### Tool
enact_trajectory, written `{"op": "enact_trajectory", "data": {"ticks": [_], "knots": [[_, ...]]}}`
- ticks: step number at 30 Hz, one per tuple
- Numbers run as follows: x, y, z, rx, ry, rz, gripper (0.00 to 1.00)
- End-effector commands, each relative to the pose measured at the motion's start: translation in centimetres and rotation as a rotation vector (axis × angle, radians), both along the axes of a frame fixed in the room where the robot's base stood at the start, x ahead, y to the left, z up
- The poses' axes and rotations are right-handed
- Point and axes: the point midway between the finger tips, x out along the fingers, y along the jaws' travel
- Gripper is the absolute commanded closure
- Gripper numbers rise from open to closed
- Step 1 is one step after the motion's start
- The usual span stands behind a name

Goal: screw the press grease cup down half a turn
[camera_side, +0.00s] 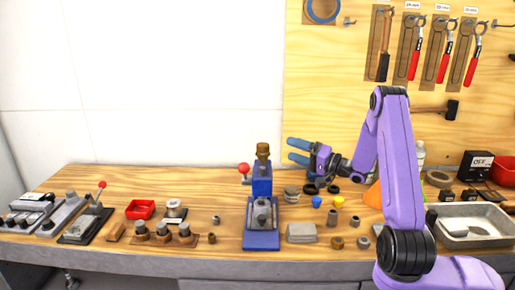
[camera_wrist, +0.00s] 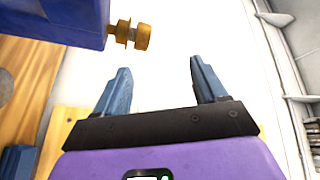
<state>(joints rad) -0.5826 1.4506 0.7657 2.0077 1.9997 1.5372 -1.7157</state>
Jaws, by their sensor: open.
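The press (camera_side: 262,210) is a blue upright tool with a red-knobbed lever, standing near the front of the wooden bench. The brass grease cup (camera_side: 263,150) sits upright on top of it. In the wrist view the grease cup (camera_wrist: 134,34) sticks out sideways from the blue press body (camera_wrist: 60,18), at upper left. My gripper (camera_side: 293,151) is open and empty, to the right of the cup in the side view, with its blue fingers pointing left at about cup height. In the wrist view its two fingers (camera_wrist: 158,76) are apart, with the cup beyond and left of them, not touching.
A grey block (camera_side: 301,232) and several small rings and cups lie right of the press. A red tray (camera_side: 140,209) and a fixture with knobs (camera_side: 165,234) stand to the left. A pegboard (camera_side: 330,80) with hanging tools rises behind. The air around the cup is clear.

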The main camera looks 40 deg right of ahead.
Motion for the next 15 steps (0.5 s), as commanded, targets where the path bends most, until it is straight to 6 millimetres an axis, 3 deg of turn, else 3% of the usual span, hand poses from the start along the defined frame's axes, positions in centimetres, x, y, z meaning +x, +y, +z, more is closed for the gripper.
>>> {"op": "enact_trajectory", "data": {"ticks": [15], "knots": [[1.3,-3.2,0.1,0.819,0.353,0.329,0.29]]}}
